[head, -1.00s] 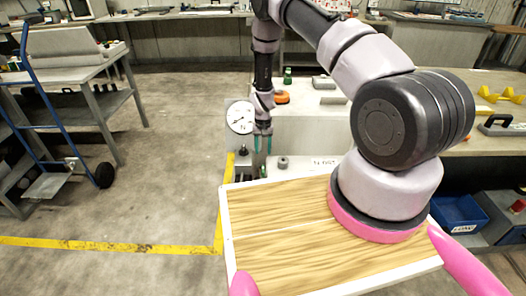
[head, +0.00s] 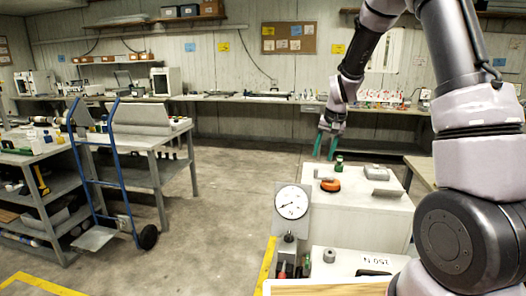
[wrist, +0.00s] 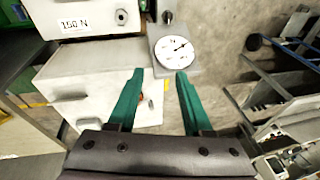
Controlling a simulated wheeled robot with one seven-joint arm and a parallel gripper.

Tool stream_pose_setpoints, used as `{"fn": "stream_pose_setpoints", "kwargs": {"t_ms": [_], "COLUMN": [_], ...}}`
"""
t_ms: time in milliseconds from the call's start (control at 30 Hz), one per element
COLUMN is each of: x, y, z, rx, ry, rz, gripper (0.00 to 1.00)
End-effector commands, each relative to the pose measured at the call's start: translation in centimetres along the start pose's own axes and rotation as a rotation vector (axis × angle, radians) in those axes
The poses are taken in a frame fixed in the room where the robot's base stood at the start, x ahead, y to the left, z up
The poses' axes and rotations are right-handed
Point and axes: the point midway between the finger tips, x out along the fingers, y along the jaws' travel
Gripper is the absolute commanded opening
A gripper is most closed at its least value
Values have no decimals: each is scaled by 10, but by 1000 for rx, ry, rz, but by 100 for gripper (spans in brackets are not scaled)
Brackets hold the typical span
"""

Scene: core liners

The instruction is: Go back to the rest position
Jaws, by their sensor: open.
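My gripper (head: 326,144) is raised in the head view, with its two green fingers pointing down, above and behind the white bench block (head: 350,212). In the wrist view my gripper (wrist: 158,92) has its green fingers spread apart with nothing between them. A round dial gauge (head: 291,203) stands on a grey plate at the near left of the block. The dial gauge also shows in the wrist view (wrist: 174,50), beyond the fingertips.
An orange round object (head: 330,185) and a small green bottle (head: 339,164) sit on the block. A blue hand truck (head: 113,165) stands by a grey table (head: 158,150) at left. The floor (head: 225,195) between is clear. A long back bench (head: 240,97) lines the wall.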

Motion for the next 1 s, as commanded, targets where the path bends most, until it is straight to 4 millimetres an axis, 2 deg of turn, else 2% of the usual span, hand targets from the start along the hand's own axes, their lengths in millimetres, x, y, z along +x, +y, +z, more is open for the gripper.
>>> {"fn": "stream_pose_setpoints", "kwargs": {"t_ms": [33,200,367,500,700,900,1000], "x": [-31,-113,-178,-224,-271,-291,-294], "y": [1,9,21,34,54,70,74], "z": [4,29,64,101,159,203,214], "rx": [5,14,20,25,28,29,30], "ry": [24,82,138,188,261,312,325], "rz": [-17,-58,-92,-118,-149,-166,-170], "gripper": [50,50,50,50,50,50,50]}}
